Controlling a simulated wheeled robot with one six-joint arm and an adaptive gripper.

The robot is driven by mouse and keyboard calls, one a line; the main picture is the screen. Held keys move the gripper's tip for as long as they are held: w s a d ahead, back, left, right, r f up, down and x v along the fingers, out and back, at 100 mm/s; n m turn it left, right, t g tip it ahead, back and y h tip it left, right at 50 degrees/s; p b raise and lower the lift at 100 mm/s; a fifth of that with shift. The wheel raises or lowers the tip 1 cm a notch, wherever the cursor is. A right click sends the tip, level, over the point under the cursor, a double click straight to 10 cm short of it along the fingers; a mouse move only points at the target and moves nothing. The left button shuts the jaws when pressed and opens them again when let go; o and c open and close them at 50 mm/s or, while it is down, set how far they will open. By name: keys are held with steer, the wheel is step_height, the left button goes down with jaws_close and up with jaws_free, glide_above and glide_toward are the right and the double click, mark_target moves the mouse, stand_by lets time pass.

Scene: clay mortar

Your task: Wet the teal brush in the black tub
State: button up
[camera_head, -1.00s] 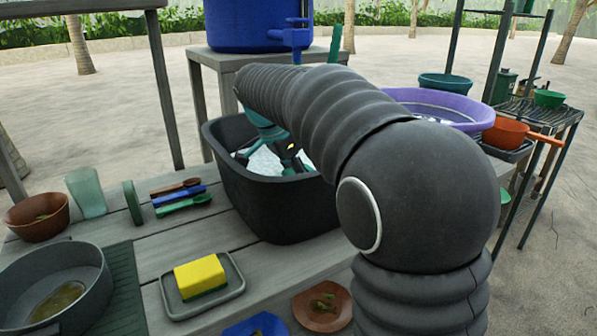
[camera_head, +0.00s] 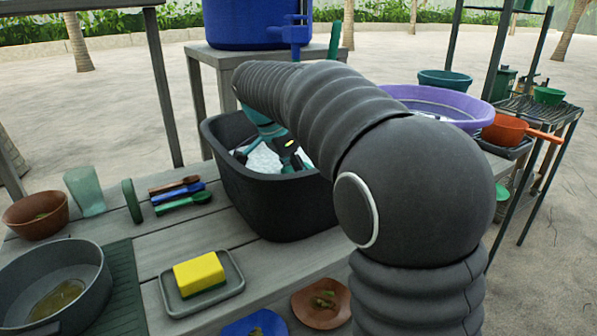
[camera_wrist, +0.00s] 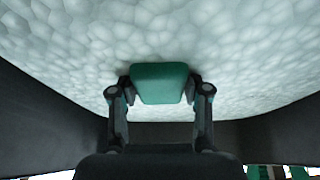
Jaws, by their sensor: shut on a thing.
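The black tub (camera_head: 275,203) stands on the grey slatted table and holds white suds (camera_head: 262,160). My gripper (camera_head: 285,155) reaches down inside the tub, and my arm hides part of the tub's right side. In the wrist view my gripper (camera_wrist: 160,95) is shut on the teal brush (camera_wrist: 160,82), with one finger on each side of it. The suds (camera_wrist: 70,50) fill the view beyond the brush. The brush's lower side is hidden, so I cannot tell how deep it sits in the suds.
A yellow sponge (camera_head: 200,272) lies on a grey tray in front of the tub. Several coloured spoons (camera_head: 180,194), a green cup (camera_head: 86,190) and a grey pan (camera_head: 88,265) are to the left. A purple basin (camera_head: 455,105) is at the right, behind my arm. A blue barrel (camera_head: 245,25) stands behind.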

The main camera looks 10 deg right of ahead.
steer(key=v, duration=0.4)
steer(key=shift+w+d+r+p, duration=0.2)
steer(key=shift+d+r+p, duration=0.05)
steer(key=shift+r+p, duration=0.05)
steer(key=r, duration=0.5)
steer(key=shift+d, duration=0.3)
step_height(320, 180, up, 7)
